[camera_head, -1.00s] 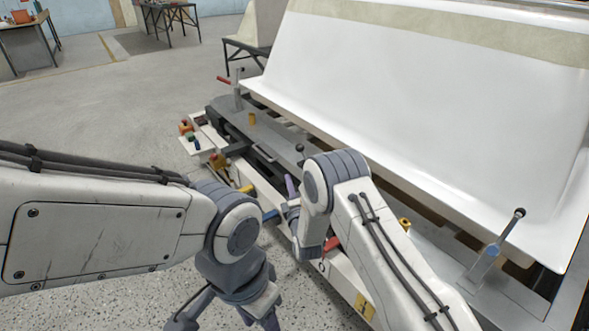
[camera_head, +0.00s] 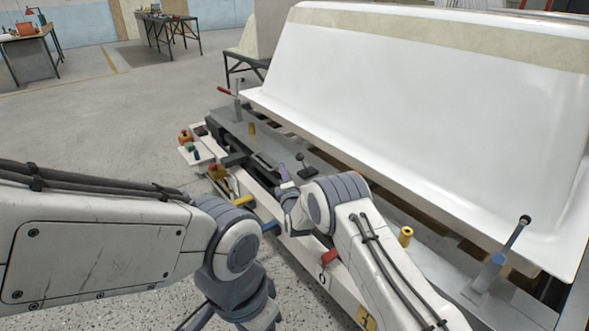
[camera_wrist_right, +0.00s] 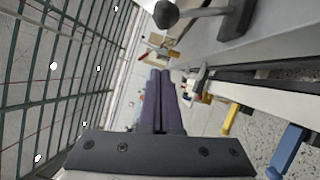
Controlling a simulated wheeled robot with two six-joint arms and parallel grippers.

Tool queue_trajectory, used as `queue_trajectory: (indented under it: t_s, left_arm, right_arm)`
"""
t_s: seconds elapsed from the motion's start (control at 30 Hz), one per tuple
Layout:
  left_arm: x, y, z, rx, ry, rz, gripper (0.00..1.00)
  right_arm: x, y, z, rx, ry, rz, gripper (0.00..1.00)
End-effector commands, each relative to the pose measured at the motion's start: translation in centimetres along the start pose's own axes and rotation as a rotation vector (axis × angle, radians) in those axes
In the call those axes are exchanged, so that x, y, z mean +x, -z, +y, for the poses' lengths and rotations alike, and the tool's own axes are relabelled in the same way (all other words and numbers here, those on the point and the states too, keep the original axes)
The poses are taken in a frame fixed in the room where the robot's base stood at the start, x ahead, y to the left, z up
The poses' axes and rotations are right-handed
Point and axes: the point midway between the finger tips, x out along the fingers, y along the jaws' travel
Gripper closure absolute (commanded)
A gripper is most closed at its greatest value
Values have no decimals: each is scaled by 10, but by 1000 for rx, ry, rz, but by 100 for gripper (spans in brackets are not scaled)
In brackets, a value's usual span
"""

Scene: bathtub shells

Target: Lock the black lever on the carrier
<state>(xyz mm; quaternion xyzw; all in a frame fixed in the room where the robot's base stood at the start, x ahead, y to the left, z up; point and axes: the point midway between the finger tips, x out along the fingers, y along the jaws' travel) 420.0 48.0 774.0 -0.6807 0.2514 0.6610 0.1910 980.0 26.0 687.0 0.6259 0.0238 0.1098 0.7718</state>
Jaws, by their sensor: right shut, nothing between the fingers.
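The black lever (camera_head: 302,166), a short handle with a round dark knob, stands on the grey carrier rail (camera_head: 262,145) in front of the white tub shell. In the right wrist view its knob (camera_wrist_right: 166,13) is at the top, with the shaft running right to a dark bracket. My right gripper (camera_head: 284,173) is shut and empty, just left of the lever and apparently apart from it. Its purple-grey fingers (camera_wrist_right: 160,78) are together in the wrist view, below the knob. My left gripper's (camera_head: 240,308) wrist shows at the bottom; its fingertips are cut off.
The large white shell (camera_head: 420,120) fills the back right. A blue-grey clamp lever (camera_head: 500,256) stands at the right, a red-handled one (camera_head: 228,92) at the far left end. Yellow (camera_head: 243,200) and red (camera_head: 329,258) handles stick out along the front. Open floor lies left.

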Motion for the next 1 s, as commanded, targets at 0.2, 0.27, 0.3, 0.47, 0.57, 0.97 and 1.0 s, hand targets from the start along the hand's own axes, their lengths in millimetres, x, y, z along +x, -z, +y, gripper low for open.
queue_trajectory:
  t_s: [0.2,0.27,0.3,0.47,0.57,0.97,1.0]
  left_arm:
    - [2,0,0,0,0,0,50]
    - [3,0,0,0,0,0,50]
    - [3,0,0,0,0,0,50]
    - [3,0,0,0,0,0,50]
    - [3,0,0,0,0,0,50]
    - [0,0,0,0,0,0,50]
    - [0,0,0,0,0,0,50]
  right_arm:
    - [7,-31,0,0,0,-2,100]
    - [8,-35,0,0,1,-1,100]
    - [9,-36,0,0,1,0,100]
    - [9,-39,0,0,0,0,100]
    - [9,-39,0,1,0,0,100]
    - [11,-43,4,40,18,-1,100]
    - [11,-44,4,47,22,-1,100]
